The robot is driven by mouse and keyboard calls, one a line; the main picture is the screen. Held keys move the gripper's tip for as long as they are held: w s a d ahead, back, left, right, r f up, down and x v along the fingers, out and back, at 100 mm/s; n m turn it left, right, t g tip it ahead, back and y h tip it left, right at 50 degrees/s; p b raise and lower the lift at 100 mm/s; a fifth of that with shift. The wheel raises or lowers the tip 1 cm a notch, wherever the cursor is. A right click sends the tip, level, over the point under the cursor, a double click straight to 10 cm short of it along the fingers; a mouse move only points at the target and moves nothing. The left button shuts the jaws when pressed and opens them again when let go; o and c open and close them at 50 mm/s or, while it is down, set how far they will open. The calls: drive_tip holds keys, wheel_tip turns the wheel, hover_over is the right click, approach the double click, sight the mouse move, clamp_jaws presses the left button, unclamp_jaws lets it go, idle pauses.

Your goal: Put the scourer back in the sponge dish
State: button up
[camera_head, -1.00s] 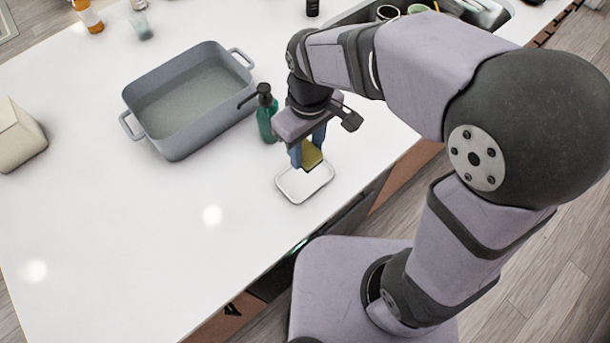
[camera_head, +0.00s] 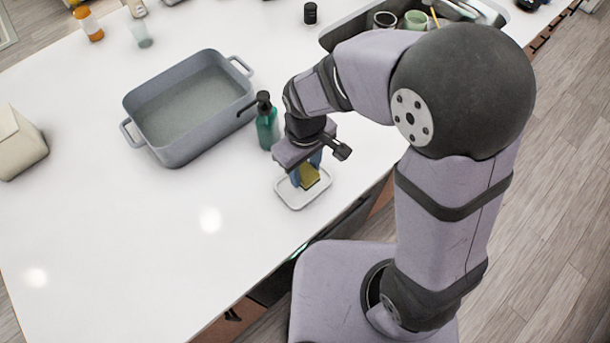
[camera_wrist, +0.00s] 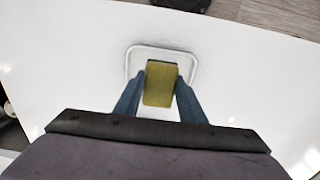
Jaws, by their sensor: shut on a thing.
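The scourer (camera_head: 309,176) is a yellow-green block. My gripper (camera_head: 305,180) points down and is shut on it, with a blue finger on each side. In the wrist view the scourer (camera_wrist: 158,84) sits between the two fingertips (camera_wrist: 159,82). The sponge dish (camera_head: 291,202) is a shallow white tray with a raised rim, on the counter right under the gripper. In the wrist view the dish rim (camera_wrist: 160,46) frames the scourer. The scourer is over or in the dish; I cannot tell whether it touches the dish floor.
A green pump bottle (camera_head: 267,128) stands close to the left of my gripper. A grey-blue basin (camera_head: 165,152) with two handles stands farther left. A dark tray (camera_head: 333,38) holding cups is at the back. The white counter (camera_head: 130,235) is clear at the front left.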

sight(305, 179)
drive_tip(key=shift+f+p, duration=0.3)
drive_tip(key=shift+f, duration=1.65)
drive_tip(key=shift+f, duration=0.15)
drive_tip(key=o, duration=1.1)
drive_tip(key=shift+r, duration=0.65)
wheel_tip(305, 179, up, 11)
drive_tip(key=shift+b, duration=0.7)
drive_tip(key=shift+d, duration=0.1)
drive_tip(key=s+d+f+m, duration=0.2)
drive_tip(key=d+m, duration=0.2)
drive_tip(key=d, duration=0.4)
drive_tip(key=s+d+f+m, duration=0.3)
drive_tip(key=d+m, duration=0.2)
drive_tip(key=d, duration=0.4)
drive_tip(key=shift+d+f, duration=0.15)
drive_tip(key=shift+f, duration=0.15)
